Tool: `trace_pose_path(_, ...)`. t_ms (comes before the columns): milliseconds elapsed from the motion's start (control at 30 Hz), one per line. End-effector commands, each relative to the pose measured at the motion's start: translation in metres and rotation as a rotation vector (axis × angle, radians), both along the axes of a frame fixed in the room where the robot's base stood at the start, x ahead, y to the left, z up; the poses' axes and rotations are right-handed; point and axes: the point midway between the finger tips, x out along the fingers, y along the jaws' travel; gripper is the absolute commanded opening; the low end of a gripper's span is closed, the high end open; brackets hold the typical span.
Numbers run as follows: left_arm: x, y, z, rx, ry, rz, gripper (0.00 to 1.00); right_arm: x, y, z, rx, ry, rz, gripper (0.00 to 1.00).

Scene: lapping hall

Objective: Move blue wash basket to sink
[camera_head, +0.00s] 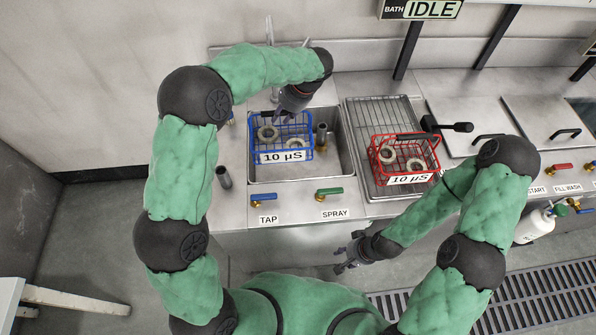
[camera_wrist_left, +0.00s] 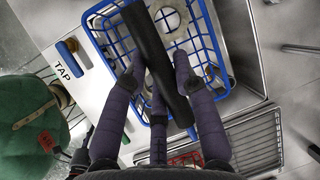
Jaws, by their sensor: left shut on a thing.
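The blue wash basket (camera_head: 281,141) is inside or just above the sink (camera_head: 334,169), toward its left side; I cannot tell whether it touches the sink floor. It holds ring-shaped metal parts and carries a "10 µS" label. My left gripper (camera_head: 291,107) is over the basket. In the left wrist view, my left gripper's fingers (camera_wrist_left: 170,105) are shut on the dark handle (camera_wrist_left: 150,50) of the blue basket (camera_wrist_left: 205,30). My right gripper (camera_head: 346,262) hangs in front of the counter, empty; its fingers look apart.
A red basket (camera_head: 434,149) with similar rings and a "10 µS" label stands on the wire drainer (camera_head: 362,117) right of the sink. A blue tap lever (camera_head: 263,196) and a green spray lever (camera_head: 329,191) line the front edge. A dark cylinder (camera_head: 223,177) stands left of the sink.

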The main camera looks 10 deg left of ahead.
Motion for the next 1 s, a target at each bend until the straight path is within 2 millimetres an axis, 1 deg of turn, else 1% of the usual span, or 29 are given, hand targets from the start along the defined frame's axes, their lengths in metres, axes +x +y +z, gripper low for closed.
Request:
trace_pose_path(33,0.001,0.000,-0.018,0.001,-0.002,0.000,0.00,0.000,0.000,-0.017,0.000,0.000,0.000,0.40)
trace_pose_path(300,0.000,0.000,-0.076,0.001,-0.003,0.001,0.00,0.000,0.000,-0.063,0.000,0.000,0.000,0.40)
trace_pose_path(400,0.000,0.000,-0.094,0.001,-0.002,0.000,0.00,0.000,0.000,-0.077,0.000,0.000,0.000,0.40)
trace_pose_path(500,0.001,0.000,-0.108,0.000,-0.002,0.000,0.00,0.000,0.000,-0.087,0.000,0.000,0.000,0.40)
trace_pose_path(600,0.000,0.000,-0.116,-0.001,-0.003,0.001,0.00,0.000,0.000,-0.093,0.000,0.000,0.000,0.40)
trace_pose_path(767,0.000,0.000,-0.124,-0.001,-0.003,0.001,0.00,0.000,0.000,-0.098,0.000,0.000,0.000,0.40)
trace_pose_path(833,0.000,0.001,-0.130,-0.001,-0.002,0.001,0.00,0.000,0.000,-0.100,0.000,0.000,0.000,0.40)
trace_pose_path(1000,0.000,0.000,-0.155,-0.001,-0.002,0.000,0.00,0.000,0.000,-0.111,0.000,0.000,0.000,0.40)
